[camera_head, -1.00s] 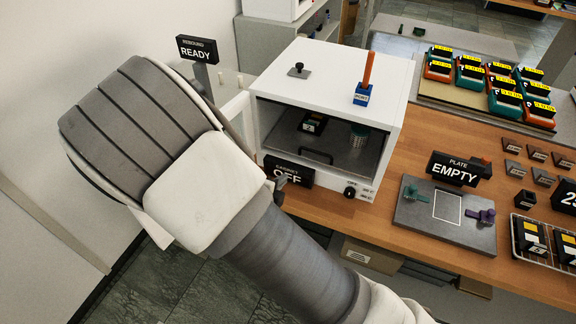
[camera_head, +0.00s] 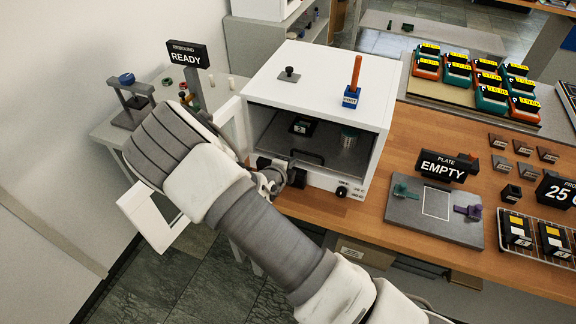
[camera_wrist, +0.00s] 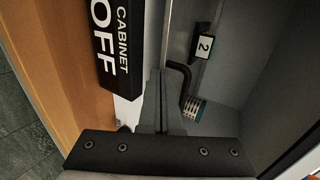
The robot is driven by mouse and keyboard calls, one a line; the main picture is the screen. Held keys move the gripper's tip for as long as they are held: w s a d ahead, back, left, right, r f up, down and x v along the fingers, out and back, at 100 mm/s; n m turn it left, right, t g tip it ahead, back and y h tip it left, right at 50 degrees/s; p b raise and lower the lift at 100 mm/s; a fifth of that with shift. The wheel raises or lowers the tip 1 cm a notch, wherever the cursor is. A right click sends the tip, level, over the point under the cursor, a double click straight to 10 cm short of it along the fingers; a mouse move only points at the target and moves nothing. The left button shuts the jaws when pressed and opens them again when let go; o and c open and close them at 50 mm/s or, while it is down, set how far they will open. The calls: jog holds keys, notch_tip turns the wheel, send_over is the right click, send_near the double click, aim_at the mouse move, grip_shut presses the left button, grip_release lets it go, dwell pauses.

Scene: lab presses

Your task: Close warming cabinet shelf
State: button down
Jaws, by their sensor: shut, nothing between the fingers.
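The white warming cabinet (camera_head: 322,85) stands on the wooden bench with its front open. A black bar handle (camera_head: 308,157) is at the shelf's front; how far out the shelf sits is hard to tell. My gripper (camera_head: 288,170) is shut and empty at the cabinet's lower front left. In the wrist view the closed fingers (camera_wrist: 161,85) are just beside the handle (camera_wrist: 180,78); contact cannot be told.
The cabinet's white-framed door (camera_head: 155,218) stands open at the left, behind my arm. A black CABINET OFF sign (camera_wrist: 122,45) is close beside the fingers. A plate station (camera_head: 420,215) is to the right.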

jog(key=shift+w+d+f+b, duration=0.1)
jog(key=shift+w+d+b, duration=0.1)
jog(key=shift+w+b, duration=0.35)
jog(key=shift+w+d+f+b, duration=0.15)
jog(key=shift+w+b, duration=0.25)
jog(key=shift+b, duration=0.25)
jog(key=shift+w+d, duration=0.15)
jog(key=shift+w, duration=0.2)
jog(key=shift+w+r, duration=0.1)
jog(key=shift+r, duration=0.25)
jog(key=shift+b, duration=0.3)
